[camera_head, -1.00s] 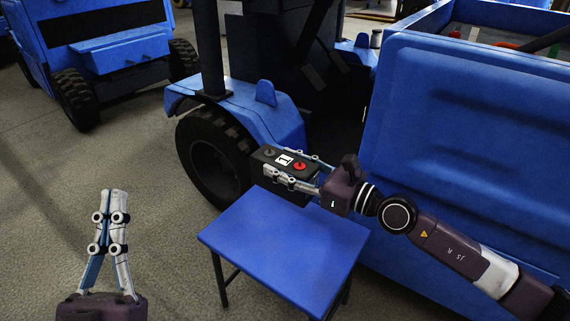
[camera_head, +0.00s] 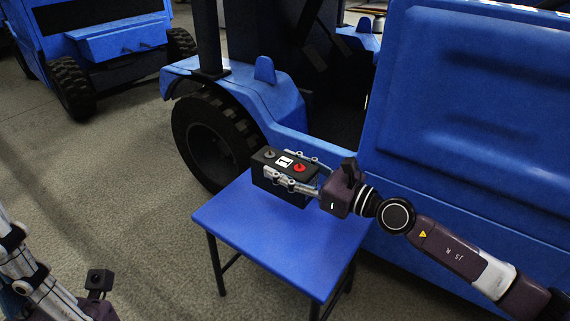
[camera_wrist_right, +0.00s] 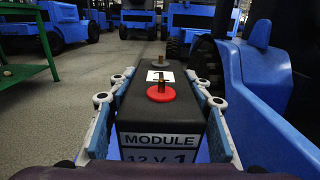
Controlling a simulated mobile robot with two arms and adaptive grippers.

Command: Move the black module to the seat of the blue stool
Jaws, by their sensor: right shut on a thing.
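The black module (camera_head: 264,176) is a dark box with a red and a grey terminal and a white label with a 1 on top. My right gripper (camera_head: 284,171) is shut on it, one finger along each side. In the right wrist view the module (camera_wrist_right: 160,110) sits upright between the fingers, its front label reading MODULE 12 V. It is over the back part of the blue stool's seat (camera_head: 275,240); I cannot tell whether its underside touches. My left gripper (camera_head: 18,262) is at the lower left edge, partly cut off, away from the stool.
A blue vehicle with a black wheel (camera_head: 208,140) stands just behind the stool, and its large blue body panel (camera_head: 470,140) is at the right. Another blue vehicle (camera_head: 110,40) is at the far left. Grey floor (camera_head: 130,190) is clear left of the stool. A green table (camera_wrist_right: 30,60) shows in the right wrist view.

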